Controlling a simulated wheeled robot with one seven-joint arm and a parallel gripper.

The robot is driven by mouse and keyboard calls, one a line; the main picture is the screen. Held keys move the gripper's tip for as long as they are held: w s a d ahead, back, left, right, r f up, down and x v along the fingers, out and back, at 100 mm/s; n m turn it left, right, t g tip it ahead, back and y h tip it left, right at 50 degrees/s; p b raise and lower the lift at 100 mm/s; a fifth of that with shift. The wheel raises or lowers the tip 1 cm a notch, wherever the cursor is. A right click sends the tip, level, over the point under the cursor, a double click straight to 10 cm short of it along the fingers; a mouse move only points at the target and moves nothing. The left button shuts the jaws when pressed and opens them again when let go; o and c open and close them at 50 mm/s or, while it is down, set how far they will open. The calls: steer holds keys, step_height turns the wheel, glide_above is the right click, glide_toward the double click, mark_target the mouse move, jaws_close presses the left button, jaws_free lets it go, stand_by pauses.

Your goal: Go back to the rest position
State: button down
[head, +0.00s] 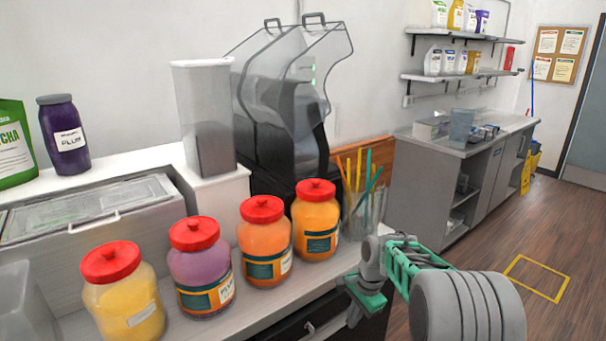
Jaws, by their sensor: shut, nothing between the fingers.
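My gripper (360,303) is at the lower right of the head view, with green and grey parts, at the front edge of the counter (300,296). Its fingers are shut with nothing seen between them. It is apart from the jars. My arm's large grey rounded link fills the lower right corner and hides part of the floor. No cup sealer can be made out for certain.
Red-lidded jars, yellow (124,296), purple (201,270) and two orange (265,243), (316,222), line the counter. A clear holder of coloured straws (364,212) stands close behind my gripper. A grey cabinet (425,180) stands further back.

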steer(key=s+d+f+n+g, duration=0.1)
steer(key=s+f+n+g, duration=0.1)
steer(key=s+f+n, duration=0.35)
steer(key=s+d+r+n+h, duration=0.1)
steer(key=s+r+n, duration=0.2)
steer(key=s, duration=0.4)
steer(key=s+d+r+n, duration=0.1)
steer(key=s+r+n, duration=0.15)
steer(key=s, duration=0.55)
steer(key=s+a+r+t, duration=0.1)
steer(key=s+r+t, duration=0.1)
steer(key=r, duration=0.4)
steer(key=s+a+r+n+t+h, duration=0.1)
steer(key=r+t, duration=0.2)
steer(key=r, duration=0.4)
steer(key=shift+s, duration=0.35)
